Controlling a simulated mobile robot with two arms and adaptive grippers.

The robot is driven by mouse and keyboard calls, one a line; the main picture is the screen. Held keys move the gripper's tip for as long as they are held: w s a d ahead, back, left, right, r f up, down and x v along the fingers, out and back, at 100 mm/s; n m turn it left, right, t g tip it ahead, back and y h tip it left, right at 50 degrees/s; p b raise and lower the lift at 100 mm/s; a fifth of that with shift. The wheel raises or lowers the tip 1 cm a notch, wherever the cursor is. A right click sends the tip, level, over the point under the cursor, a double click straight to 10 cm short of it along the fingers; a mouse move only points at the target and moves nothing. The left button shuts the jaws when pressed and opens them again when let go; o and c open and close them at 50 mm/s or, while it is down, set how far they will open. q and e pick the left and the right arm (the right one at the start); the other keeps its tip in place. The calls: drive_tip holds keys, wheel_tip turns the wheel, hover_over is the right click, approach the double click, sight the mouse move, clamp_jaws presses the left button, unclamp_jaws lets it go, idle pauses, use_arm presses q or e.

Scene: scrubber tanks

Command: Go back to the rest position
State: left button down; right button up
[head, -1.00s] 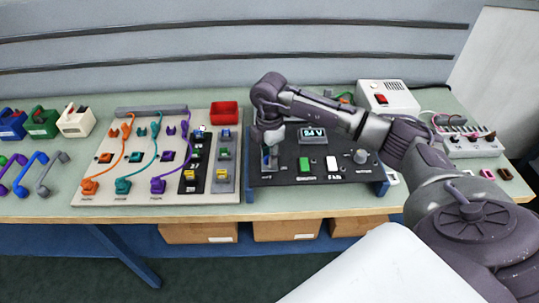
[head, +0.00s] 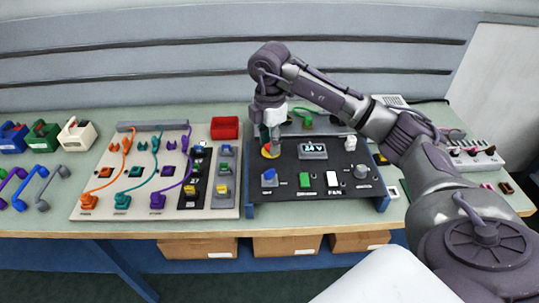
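My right arm comes in from the right, and its gripper (head: 271,138) points down over the back left part of the black control panel (head: 288,204). Below the fingertips is a red button on a yellow base (head: 270,153), partly covered by the gripper. I cannot tell whether the fingers touch it or hang above it, nor whether they are open or shut. A blue switch (head: 269,178) stands in view at the panel's front left, clear of the gripper. My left gripper is not in view.
A lit display (head: 313,151), a green button (head: 304,180), a white button (head: 332,179) and a grey knob (head: 361,171) sit on the panel. A board with cables (head: 98,203) and a red bin (head: 225,128) stand to its left. Cardboard boxes (head: 286,245) sit under the table.

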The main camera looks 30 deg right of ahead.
drive_tip(key=shift+r, duration=0.6)
